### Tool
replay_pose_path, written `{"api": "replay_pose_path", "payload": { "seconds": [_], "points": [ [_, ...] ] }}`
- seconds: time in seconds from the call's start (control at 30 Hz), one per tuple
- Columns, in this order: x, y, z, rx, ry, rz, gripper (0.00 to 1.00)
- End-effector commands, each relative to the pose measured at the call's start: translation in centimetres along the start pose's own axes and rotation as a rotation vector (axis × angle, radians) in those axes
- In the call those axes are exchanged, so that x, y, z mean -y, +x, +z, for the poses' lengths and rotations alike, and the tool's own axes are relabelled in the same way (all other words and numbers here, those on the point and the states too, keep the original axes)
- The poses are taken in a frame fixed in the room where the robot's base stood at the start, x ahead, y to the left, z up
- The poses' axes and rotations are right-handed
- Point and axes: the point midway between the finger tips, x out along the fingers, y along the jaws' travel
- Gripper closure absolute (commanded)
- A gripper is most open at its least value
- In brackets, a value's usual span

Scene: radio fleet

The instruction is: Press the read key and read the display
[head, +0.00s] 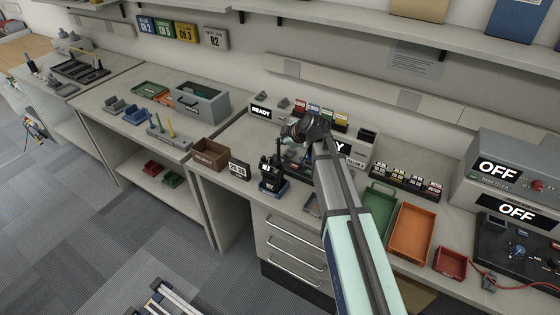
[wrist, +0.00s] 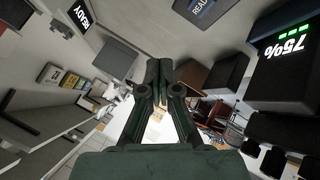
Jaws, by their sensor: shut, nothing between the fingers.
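My gripper (head: 303,130) is over the bench, in front of the bench-back units. In the wrist view its two dark fingers (wrist: 165,75) are closed together with nothing between them. A display (head: 261,112) reads READY left of the gripper; a READY display (wrist: 82,14) also shows at the upper left of the wrist view. A second display (head: 340,147) is mostly covered by my arm, with only a final Y showing. In the wrist view a dark display (wrist: 285,48) reads 75% with green bars.
A dark radio (head: 272,172) stands in a holder below the gripper. A brown box (head: 208,153) is to its left. Green (head: 377,205), orange (head: 410,228) and red (head: 450,263) trays lie right of my arm. Two displays at the far right (head: 498,170) read OFF.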

Motion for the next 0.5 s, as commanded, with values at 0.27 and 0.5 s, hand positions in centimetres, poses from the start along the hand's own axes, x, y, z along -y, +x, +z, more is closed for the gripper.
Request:
{"api": "replay_pose_path", "payload": {
  "seconds": [0.27, 0.5],
  "points": [
    [2.0, 2.8, 2.0, 0.000, 0.001, -0.001, 1.00],
    [3.1, 4.2, 3.1, 0.000, 0.000, 0.000, 1.00]
  ]
}}
